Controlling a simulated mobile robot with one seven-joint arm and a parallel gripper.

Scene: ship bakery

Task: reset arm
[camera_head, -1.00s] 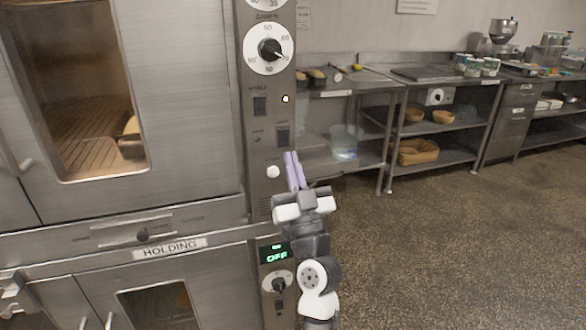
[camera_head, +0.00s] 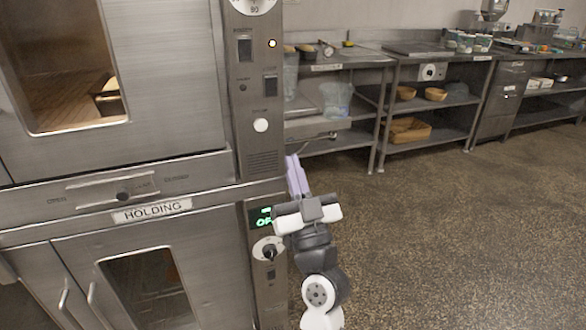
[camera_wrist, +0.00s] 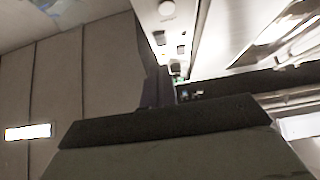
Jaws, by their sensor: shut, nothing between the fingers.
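The steel oven (camera_head: 160,200) with a HOLDING label (camera_head: 152,211) stands close on the left, its doors shut. Steel tables (camera_head: 345,60) with shelves, baskets (camera_head: 408,130) and tubs (camera_head: 336,99) line the back wall. The speckled floor (camera_head: 450,230) on the right is clear.

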